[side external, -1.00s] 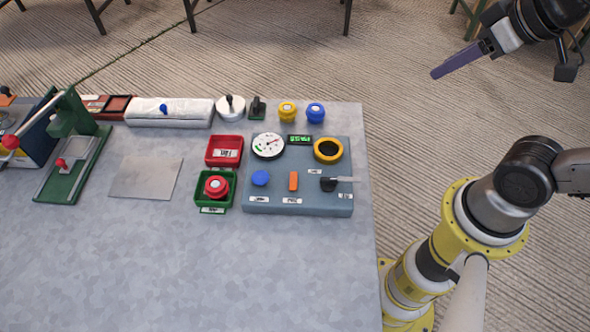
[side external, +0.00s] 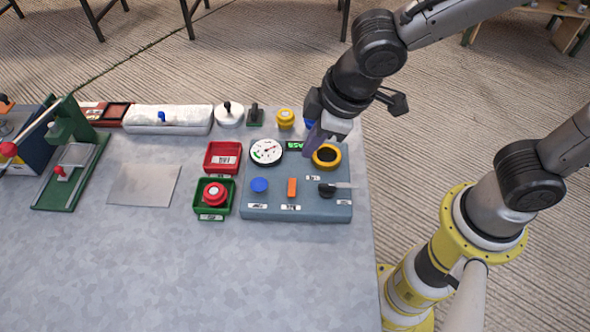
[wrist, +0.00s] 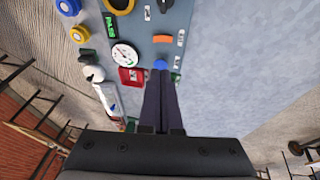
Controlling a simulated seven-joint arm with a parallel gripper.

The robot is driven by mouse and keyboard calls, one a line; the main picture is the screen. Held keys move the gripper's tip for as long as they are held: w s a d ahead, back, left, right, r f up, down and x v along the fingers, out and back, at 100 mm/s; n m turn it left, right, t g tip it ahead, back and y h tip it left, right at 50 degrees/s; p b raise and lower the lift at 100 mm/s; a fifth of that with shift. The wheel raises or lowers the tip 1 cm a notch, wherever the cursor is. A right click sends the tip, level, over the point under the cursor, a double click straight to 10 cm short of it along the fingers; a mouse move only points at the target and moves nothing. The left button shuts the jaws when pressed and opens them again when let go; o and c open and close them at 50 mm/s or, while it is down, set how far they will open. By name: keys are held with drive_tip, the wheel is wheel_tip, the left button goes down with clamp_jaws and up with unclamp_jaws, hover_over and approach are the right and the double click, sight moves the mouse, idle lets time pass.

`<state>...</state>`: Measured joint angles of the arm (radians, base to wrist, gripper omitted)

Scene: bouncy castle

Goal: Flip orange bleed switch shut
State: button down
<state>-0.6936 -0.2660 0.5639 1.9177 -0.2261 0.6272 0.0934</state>
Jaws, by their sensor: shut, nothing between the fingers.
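The orange bleed switch (side external: 292,188) stands on the front middle of the blue-grey panel, between a blue knob (side external: 259,185) and a black lever (side external: 328,190). It also shows in the wrist view (wrist: 162,39), above the fingertips. My gripper (side external: 312,146) is shut and empty, over the back right of the panel, close to the yellow ring. In the wrist view the closed fingers (wrist: 160,75) point toward the blue knob (wrist: 160,65). The gap between fingers and panel cannot be told.
The panel (side external: 300,212) also carries a dial gauge (side external: 266,152), a green display (side external: 295,145) and a yellow ring (side external: 326,156). Red and green trays (side external: 222,158) stand left of it; the green one holds a red button (side external: 214,193). The table's front is clear.

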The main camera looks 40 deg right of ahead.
approach(295, 180)
drive_tip(key=x, duration=0.3)
drive_tip(key=a+x, duration=0.1)
drive_tip(key=x, duration=0.1)
drive_tip(key=shift+w+f, duration=0.1)
drive_tip(key=shift+w, duration=0.25)
drive_tip(key=shift+w+d+f, duration=0.15)
drive_tip(key=shift+w+f, duration=0.1)
drive_tip(key=shift+f, duration=0.35)
drive_tip(key=shift+d+f, duration=0.1)
drive_tip(key=shift+w+d+f, duration=0.15)
drive_tip(key=shift+w+f, duration=0.1)
drive_tip(key=shift+f, duration=0.05)
drive_tip(key=shift+s+r, duration=0.1)
drive_tip(key=shift+s, duration=0.05)
drive_tip(key=shift+s+a+r, duration=0.1)
drive_tip(key=shift+s+a, duration=0.3)
drive_tip(key=shift+a, duration=0.15)
